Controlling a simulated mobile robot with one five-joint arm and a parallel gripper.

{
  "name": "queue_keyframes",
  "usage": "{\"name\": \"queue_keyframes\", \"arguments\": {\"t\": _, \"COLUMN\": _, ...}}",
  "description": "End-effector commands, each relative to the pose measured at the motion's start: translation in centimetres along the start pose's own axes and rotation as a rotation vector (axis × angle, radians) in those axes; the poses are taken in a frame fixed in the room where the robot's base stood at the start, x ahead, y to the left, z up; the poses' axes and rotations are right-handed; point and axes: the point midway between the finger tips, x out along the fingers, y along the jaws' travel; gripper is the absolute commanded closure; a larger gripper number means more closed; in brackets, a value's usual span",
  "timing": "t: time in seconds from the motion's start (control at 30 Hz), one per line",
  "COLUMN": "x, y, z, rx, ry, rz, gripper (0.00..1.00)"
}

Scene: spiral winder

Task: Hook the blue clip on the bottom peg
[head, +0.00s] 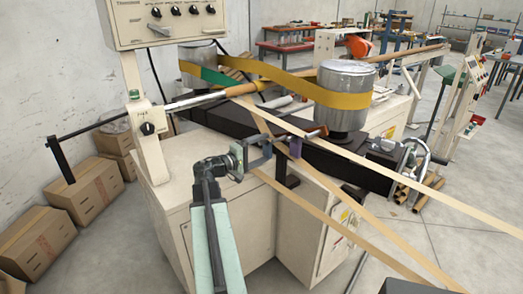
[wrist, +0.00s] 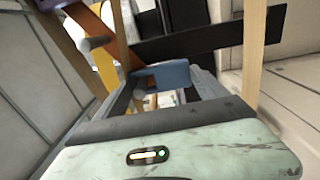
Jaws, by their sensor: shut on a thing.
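My gripper (head: 264,150) is at the end of my arm, above the cream cabinet and in front of the winder's dark beam. In the wrist view it is shut on the blue clip (wrist: 162,75), which spans between the fingers near their tips. In the head view the clip is too small to tell apart from the fingers. No peg is visibly through the clip.
Tan paper strips (head: 330,208) run diagonally close by. A steel drum (head: 346,82) with a yellow belt stands behind. Cardboard boxes (head: 86,192) stand on the left.

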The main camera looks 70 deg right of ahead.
Motion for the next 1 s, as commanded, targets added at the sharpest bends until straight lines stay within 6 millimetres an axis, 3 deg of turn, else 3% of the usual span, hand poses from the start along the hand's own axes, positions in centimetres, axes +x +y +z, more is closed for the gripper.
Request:
{"name": "queue_keyframes", "arguments": {"t": 0.17, "x": -0.1, "y": 0.0, "z": 0.0, "rx": 0.0, "ry": 0.001, "rz": 0.0, "gripper": 0.58}}
{"name": "queue_keyframes", "arguments": {"t": 0.2, "x": -0.1, "y": 0.0, "z": 0.0, "rx": 0.0, "ry": 0.001, "rz": 0.0, "gripper": 0.07}}
{"name": "queue_keyframes", "arguments": {"t": 0.23, "x": -0.1, "y": 0.0, "z": 0.0, "rx": 0.0, "ry": 0.001, "rz": 0.0, "gripper": 0.0}}
{"name": "queue_keyframes", "arguments": {"t": 0.53, "x": -0.7, "y": 0.0, "z": -0.1, "rx": 0.0, "ry": 0.003, "rz": 0.0, "gripper": 0.0}}
{"name": "queue_keyframes", "arguments": {"t": 0.8, "x": -5.8, "y": 0.0, "z": 0.0, "rx": 0.0, "ry": 0.005, "rz": 0.0, "gripper": 0.0}}
{"name": "queue_keyframes", "arguments": {"t": 1.0, "x": -7.9, "y": 0.0, "z": 0.0, "rx": 0.0, "ry": 0.002, "rz": 0.0, "gripper": 0.0}}
